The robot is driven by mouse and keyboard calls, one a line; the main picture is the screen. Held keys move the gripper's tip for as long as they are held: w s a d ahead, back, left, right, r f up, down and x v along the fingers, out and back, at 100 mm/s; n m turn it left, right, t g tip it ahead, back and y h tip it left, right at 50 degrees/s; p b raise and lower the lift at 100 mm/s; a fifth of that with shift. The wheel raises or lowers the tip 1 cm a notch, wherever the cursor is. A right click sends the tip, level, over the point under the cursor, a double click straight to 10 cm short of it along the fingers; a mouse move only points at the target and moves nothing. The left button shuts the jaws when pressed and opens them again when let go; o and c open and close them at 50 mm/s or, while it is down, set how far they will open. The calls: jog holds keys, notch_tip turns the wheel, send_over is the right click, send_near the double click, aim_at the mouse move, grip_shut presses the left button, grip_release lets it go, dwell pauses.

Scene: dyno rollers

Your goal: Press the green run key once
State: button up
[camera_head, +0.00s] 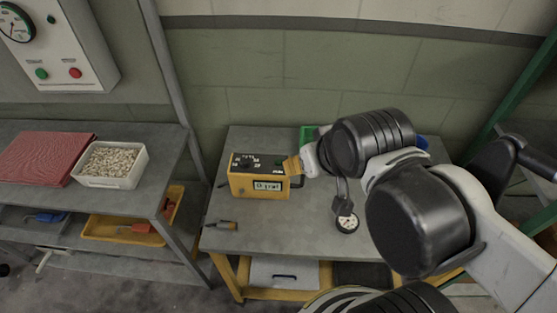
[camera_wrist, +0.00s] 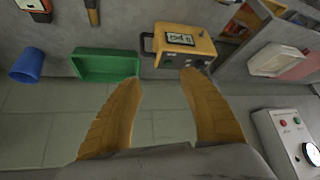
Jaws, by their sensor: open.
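A yellow box-shaped unit (camera_head: 242,190) stands on the grey workbench, with a lit display on its front and dark controls on top. A small green key (camera_head: 278,164) shows at the right end of its top panel, partly beside my gripper. My gripper (camera_head: 292,165) is just right of and behind the unit's top; I cannot tell whether it touches. In the wrist view, the orange fingers of my gripper (camera_wrist: 159,77) are spread apart and empty. The yellow unit (camera_wrist: 198,47) lies beyond the right fingertip, with its display upside down.
A green tray (camera_wrist: 106,66) and a blue cup (camera_wrist: 28,65) are on the bench near the wall. A dial gauge (camera_head: 347,222) and a screwdriver (camera_head: 222,225) lie in front. A wall panel (camera_head: 62,50) with green and red buttons hangs at left, above a white bin (camera_head: 110,182).

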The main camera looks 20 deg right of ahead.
grip_shut()
dwell(1.3)
